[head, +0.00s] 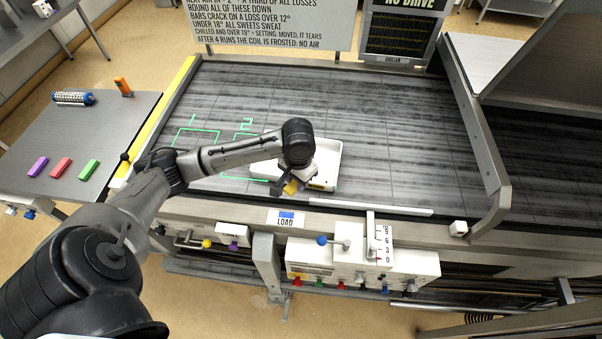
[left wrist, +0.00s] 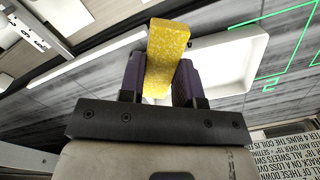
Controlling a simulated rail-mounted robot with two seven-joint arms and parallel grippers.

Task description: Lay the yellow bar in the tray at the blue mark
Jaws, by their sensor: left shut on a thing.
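My left gripper (head: 283,186) is shut on the yellow bar (head: 291,187), at the near left part of the white tray (head: 325,178). In the left wrist view the speckled yellow bar (left wrist: 165,58) sticks out between the two dark fingers (left wrist: 160,85), with part of the tray (left wrist: 238,50) behind it. I cannot tell whether the bar touches the tray. The tray lies on the dark belt, just behind the blue mark (head: 287,215) on the LOAD label. My forearm hides part of the tray. My right gripper is out of view.
Purple (head: 38,166), red (head: 61,167) and green bars (head: 89,169) lie on the left table (head: 110,125). Green numbered outlines (head: 195,136) mark the belt (head: 385,130). A control box (head: 362,262) with knobs and a lever stands in front. The belt right of the tray is clear.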

